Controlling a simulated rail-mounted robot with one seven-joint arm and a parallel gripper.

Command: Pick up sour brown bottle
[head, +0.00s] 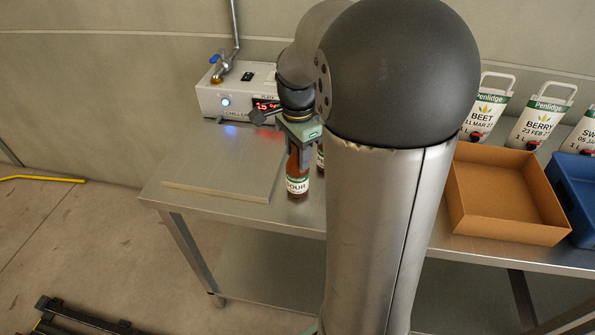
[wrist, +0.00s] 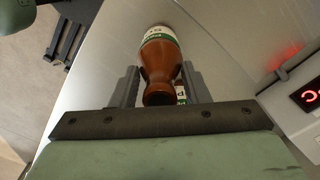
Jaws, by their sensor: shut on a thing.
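The sour brown bottle (head: 297,182) stands upright in the head view, with a white and green label whose visible letters read "OUR". In the wrist view the brown bottle (wrist: 160,65) lies between the two grey fingers. My gripper (head: 299,142) comes down over the bottle from above and is shut on its upper part; it also shows in the wrist view (wrist: 160,90). The bottle's base looks to be at the table top, but I cannot tell whether it touches. A second brown bottle (head: 320,158) stands just behind to the right, mostly hidden by my arm.
The steel table (head: 240,212) holds a flat grey plate (head: 222,165) on the left and a white chiller unit (head: 225,98) behind. An orange-brown tray (head: 505,225) and a blue crate (head: 575,190) stand at the right, with several labelled pouches behind. My arm hides the table's middle.

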